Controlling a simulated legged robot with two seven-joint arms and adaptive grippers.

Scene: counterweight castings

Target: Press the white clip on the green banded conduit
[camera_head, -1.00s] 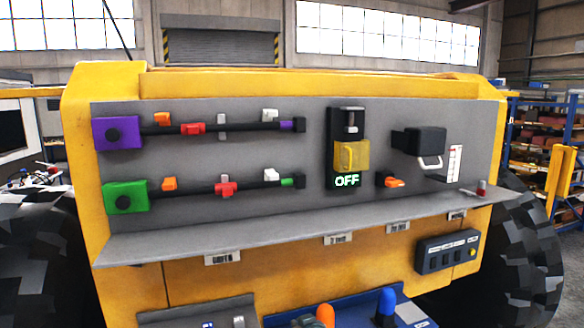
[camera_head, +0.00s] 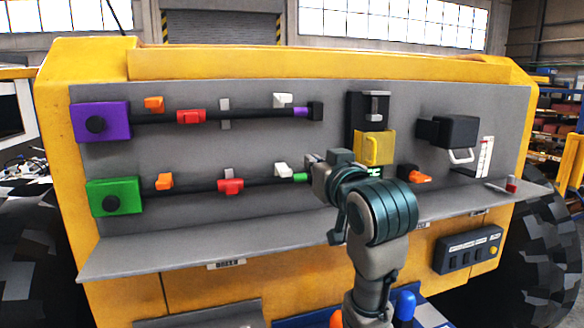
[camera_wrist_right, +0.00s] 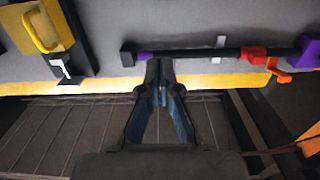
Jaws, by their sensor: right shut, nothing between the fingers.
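The green banded conduit (camera_head: 205,184) runs along the lower row of the grey panel from a green box (camera_head: 115,196). Its green band (camera_head: 300,177) is near the right end. The white clip (camera_head: 282,169) sits just left of that band and stands up from the conduit. My right gripper (camera_head: 312,163) is in front of the panel just right of the white clip and hides the conduit's right end. In the right wrist view its fingers (camera_wrist_right: 161,72) meet at the tips, shut and empty. I cannot tell whether it touches anything. My left gripper is out of view.
An orange clip (camera_head: 165,181) and a red clip (camera_head: 230,186) are on the same conduit. The purple banded conduit (camera_head: 155,118) runs above, with its own white clip (camera_head: 283,100). A yellow cover (camera_head: 374,148) is close right of my gripper. A ledge (camera_head: 160,248) juts out below.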

